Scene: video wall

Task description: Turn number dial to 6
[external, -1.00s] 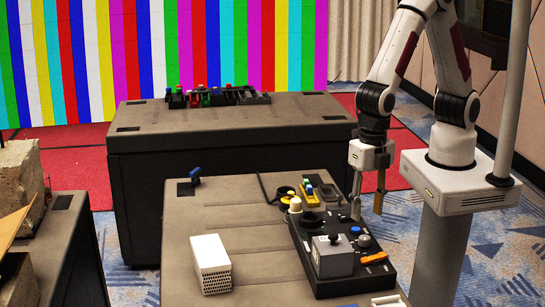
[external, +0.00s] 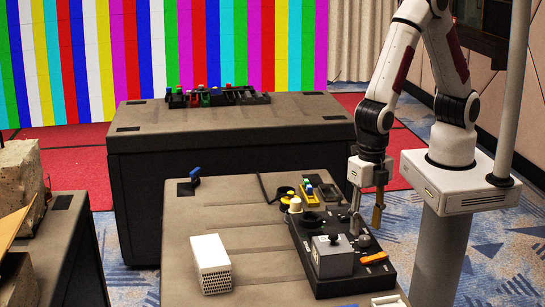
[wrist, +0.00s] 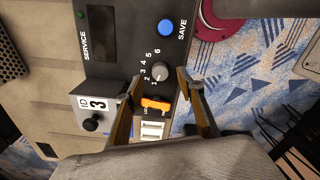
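The number dial (wrist: 160,71) is a small grey round knob on a black panel, with the printed numbers 1 to 6 in an arc around its left and upper side. Its setting is too small to read surely. It also shows in the external view (external: 364,241). My gripper (wrist: 160,80) is open, with one finger to each side of the dial and a gap between finger and knob. In the external view my gripper (external: 366,229) points down, its fingertips just above the panel near the dial. Nothing is held.
Close to the dial are a blue SAVE button (wrist: 166,27), an orange switch (wrist: 155,103), white rocker switches (wrist: 152,130) and a grey ID box (wrist: 98,108) with a black knob. A dark display (wrist: 115,30) lies at upper left. A white box (external: 211,264) stands apart on the table.

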